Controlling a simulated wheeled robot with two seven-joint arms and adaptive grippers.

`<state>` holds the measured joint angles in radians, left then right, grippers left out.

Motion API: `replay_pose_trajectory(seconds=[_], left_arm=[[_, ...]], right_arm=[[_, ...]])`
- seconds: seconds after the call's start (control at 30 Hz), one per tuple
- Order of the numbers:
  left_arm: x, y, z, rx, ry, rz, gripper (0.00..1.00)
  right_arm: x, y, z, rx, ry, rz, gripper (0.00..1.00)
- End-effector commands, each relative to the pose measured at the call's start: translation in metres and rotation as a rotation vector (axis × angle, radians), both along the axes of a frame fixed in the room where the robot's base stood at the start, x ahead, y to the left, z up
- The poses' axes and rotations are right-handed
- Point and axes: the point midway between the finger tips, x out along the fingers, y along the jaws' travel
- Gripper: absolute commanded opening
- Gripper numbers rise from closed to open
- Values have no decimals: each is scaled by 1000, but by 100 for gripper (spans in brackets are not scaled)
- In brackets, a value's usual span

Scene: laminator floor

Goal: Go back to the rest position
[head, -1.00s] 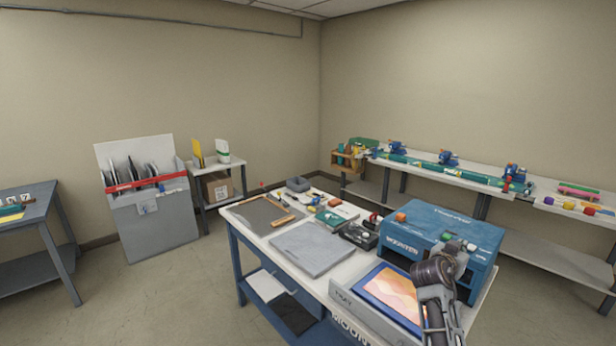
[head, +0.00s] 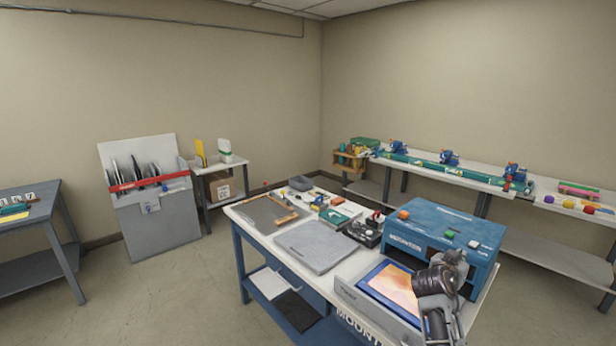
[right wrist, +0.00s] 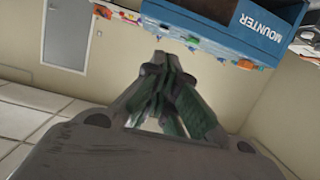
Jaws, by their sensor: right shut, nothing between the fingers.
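My right gripper (head: 452,258) is raised at the lower right of the head view, in front of the blue mounter machine (head: 440,240). In the right wrist view its fingers (right wrist: 168,68) are together with nothing between them. The mounter (right wrist: 268,28) also shows at the top right there. My left gripper is not in view.
The worktable (head: 263,240) carries a grey board (head: 315,246), a dark mat (head: 265,213), small tools, and a tray (head: 350,292) with an orange picture (head: 392,287) close beside my right arm. Open floor (head: 160,300) lies to the left.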

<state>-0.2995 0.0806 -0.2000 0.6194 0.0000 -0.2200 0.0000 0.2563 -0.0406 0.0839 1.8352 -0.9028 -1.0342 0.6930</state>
Motion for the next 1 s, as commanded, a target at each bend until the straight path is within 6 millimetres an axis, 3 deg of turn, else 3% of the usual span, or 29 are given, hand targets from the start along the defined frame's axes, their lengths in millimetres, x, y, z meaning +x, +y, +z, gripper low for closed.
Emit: replay_pose_trajectory(seconds=[0.37,1.0], left_arm=[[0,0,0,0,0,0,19],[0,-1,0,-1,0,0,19]], right_arm=[[-36,18,-48,43,136,62,0],[-161,99,-159,176,554,358,0]])
